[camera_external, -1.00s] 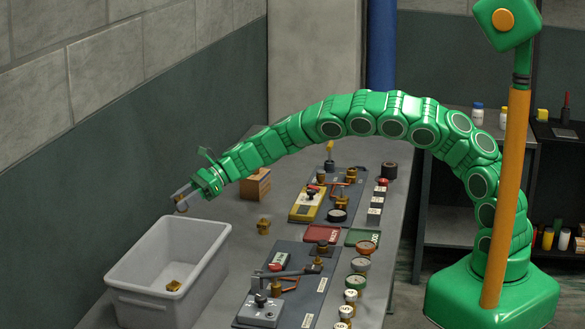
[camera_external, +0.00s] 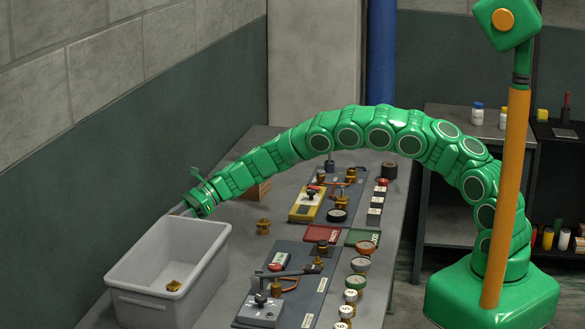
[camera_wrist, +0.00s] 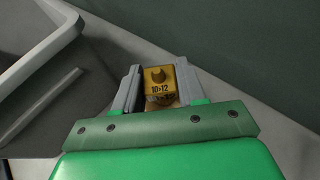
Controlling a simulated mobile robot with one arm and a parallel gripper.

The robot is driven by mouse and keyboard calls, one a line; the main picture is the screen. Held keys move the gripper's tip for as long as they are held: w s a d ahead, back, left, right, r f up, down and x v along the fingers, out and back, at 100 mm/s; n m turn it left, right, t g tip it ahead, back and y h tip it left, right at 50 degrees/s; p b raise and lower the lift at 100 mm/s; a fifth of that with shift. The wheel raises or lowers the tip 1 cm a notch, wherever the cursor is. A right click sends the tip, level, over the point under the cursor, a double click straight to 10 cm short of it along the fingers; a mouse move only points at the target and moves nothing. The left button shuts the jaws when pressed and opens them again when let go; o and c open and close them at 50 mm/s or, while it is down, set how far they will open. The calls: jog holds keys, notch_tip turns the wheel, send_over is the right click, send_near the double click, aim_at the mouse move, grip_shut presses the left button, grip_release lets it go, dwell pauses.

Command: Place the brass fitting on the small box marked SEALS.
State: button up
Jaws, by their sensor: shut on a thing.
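My gripper (camera_external: 188,211) is low at the far side of the grey bin, and its fingertips are largely hidden in the external view. In the wrist view its two grey fingers (camera_wrist: 158,90) are shut on a brass fitting (camera_wrist: 160,79) marked "10>12", with a round stub on top. The held fitting does not show in the external view. A small brown box (camera_external: 258,191) stands on the bench, partly behind my arm. I cannot read any SEALS marking, so I cannot tell whether this is the box.
The grey bin (camera_external: 214,262) holds a brass piece (camera_external: 173,286); its rim is close to my gripper in the wrist view (camera_wrist: 45,48). Another brass piece (camera_external: 263,227) stands on the bench. Panels, a red tray (camera_external: 322,233) and a green tray (camera_external: 362,237) lie to the right. The wall is behind.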

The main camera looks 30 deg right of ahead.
jog(key=shift+f, duration=0.15)
jog(key=o, duration=1.1)
jog(key=shift+w+d+r, duration=0.1)
jog(key=shift+d+r, duration=0.2)
jog(key=shift+d, duration=0.25)
jog(key=shift+v, duration=5.4)
